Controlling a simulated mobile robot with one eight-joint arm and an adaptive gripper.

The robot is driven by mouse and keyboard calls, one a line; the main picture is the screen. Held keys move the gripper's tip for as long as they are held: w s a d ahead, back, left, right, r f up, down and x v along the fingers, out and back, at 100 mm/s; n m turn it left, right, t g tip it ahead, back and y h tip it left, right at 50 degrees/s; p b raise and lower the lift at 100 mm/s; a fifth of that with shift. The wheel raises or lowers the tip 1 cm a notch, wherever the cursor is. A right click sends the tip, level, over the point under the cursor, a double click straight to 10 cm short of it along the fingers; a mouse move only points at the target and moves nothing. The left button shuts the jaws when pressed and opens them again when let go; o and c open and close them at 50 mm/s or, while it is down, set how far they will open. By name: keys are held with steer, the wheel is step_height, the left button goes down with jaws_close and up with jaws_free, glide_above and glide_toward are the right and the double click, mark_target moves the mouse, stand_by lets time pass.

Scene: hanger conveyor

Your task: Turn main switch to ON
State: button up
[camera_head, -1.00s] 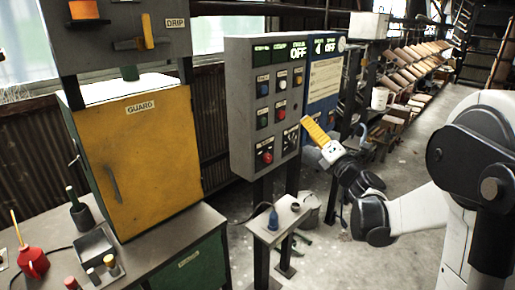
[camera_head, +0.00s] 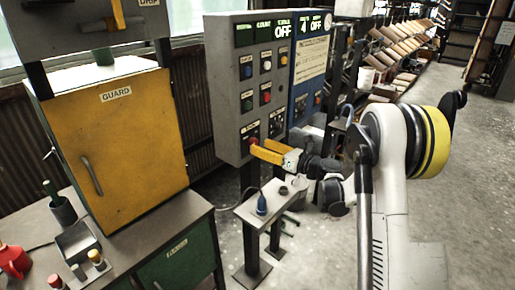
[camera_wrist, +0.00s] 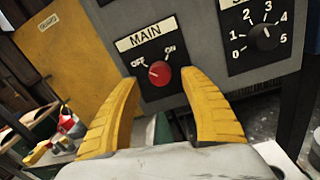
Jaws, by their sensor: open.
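The main switch is a red round knob (camera_wrist: 159,73) on a black plate marked MAIN, with OFF at left and ON at right. Its pale mark seems to point left, towards OFF. It sits low on the grey control panel (camera_head: 222,95), which also shows in the wrist view (camera_wrist: 210,50). My gripper (camera_wrist: 160,80) is open and empty, its yellow fingers on either side of the knob in the wrist view; whether they touch it I cannot tell. In the head view my gripper (camera_head: 260,149) is at the panel's lower part, partly hiding the switch.
A black numbered dial (camera_wrist: 265,38) is right of the switch. A yellow GUARD cabinet (camera_head: 120,150) stands left, and a blue panel (camera_head: 311,65) adjoins the grey one. Floor at right is clear.

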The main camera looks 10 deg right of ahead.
steer(key=shift+x, duration=1)
jaws_close()
steer(key=shift+s+a+m+t+b, duration=0.2)
steer(key=shift+m+b, duration=0.6)
steer(key=shift+m, duration=3.8)
steer(key=shift+w+d+m+t+b, duration=0.1)
steer(key=shift+m+t+b, duration=0.45)
steer(key=shift+m, duration=4.05)
steer(key=shift+g, duration=0.25)
